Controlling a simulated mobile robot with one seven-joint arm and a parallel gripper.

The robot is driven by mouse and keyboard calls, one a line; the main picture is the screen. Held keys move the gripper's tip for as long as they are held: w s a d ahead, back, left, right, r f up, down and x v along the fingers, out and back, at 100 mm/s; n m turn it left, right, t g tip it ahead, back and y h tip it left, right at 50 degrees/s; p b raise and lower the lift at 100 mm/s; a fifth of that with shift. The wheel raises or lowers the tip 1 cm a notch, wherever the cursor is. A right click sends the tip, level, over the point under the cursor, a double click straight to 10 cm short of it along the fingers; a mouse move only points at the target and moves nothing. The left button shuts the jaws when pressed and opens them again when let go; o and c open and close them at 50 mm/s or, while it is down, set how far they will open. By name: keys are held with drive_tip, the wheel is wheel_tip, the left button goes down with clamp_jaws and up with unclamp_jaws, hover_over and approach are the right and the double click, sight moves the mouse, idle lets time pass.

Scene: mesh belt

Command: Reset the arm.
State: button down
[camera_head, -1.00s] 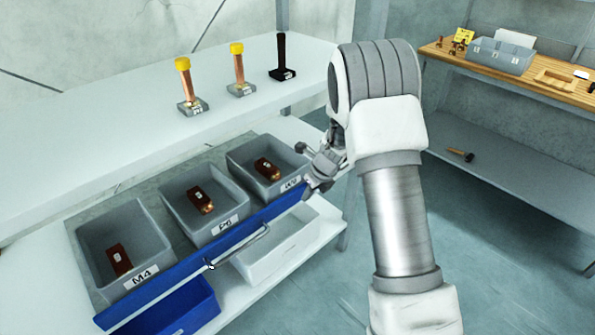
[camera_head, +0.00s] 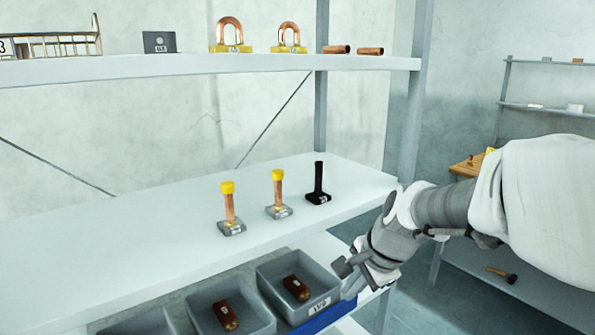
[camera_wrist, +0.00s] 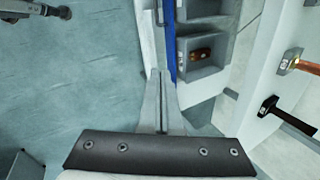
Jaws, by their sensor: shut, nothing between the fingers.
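My arm reaches in from the right in the head view, with my gripper (camera_head: 350,268) at the right end of the lower shelf, beside the rightmost grey bin (camera_head: 297,283). In the wrist view my gripper (camera_wrist: 159,75) has its two fingers together with nothing between them. The fingers point along the blue front strip (camera_wrist: 170,45) of the bin row and appear apart from it. The same grey bin, with a brown block in it, shows in the wrist view (camera_wrist: 201,54).
On the middle shelf (camera_head: 120,245) stand two yellow-topped copper pieces (camera_head: 229,208) (camera_head: 278,195) and a black one (camera_head: 318,184). A top shelf (camera_head: 180,68) holds copper parts. A rack (camera_head: 540,290) with a hammer (camera_head: 501,274) stands at right. Open floor shows in the wrist view.

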drive_tip(key=s+d+r+n+h, duration=0.1)
drive_tip(key=s+r+n, duration=0.1)
drive_tip(key=s+n, duration=0.2)
drive_tip(key=s+d+r+n+h+p, duration=0.1)
drive_tip(key=s+n, duration=0.3)
drive_tip(key=s, duration=0.4)
drive_tip(key=s+d+r+n+t+p, duration=0.1)
drive_tip(key=s+d+r+n, duration=0.1)
drive_tip(key=s+r+n, duration=0.2)
drive_tip(key=s+n, duration=0.1)
drive_tip(key=s, duration=0.1)
drive_tip(key=shift+s+h, duration=0.3)
drive_tip(key=shift+h, duration=0.1)
drive_tip(key=shift+r, duration=0.1)
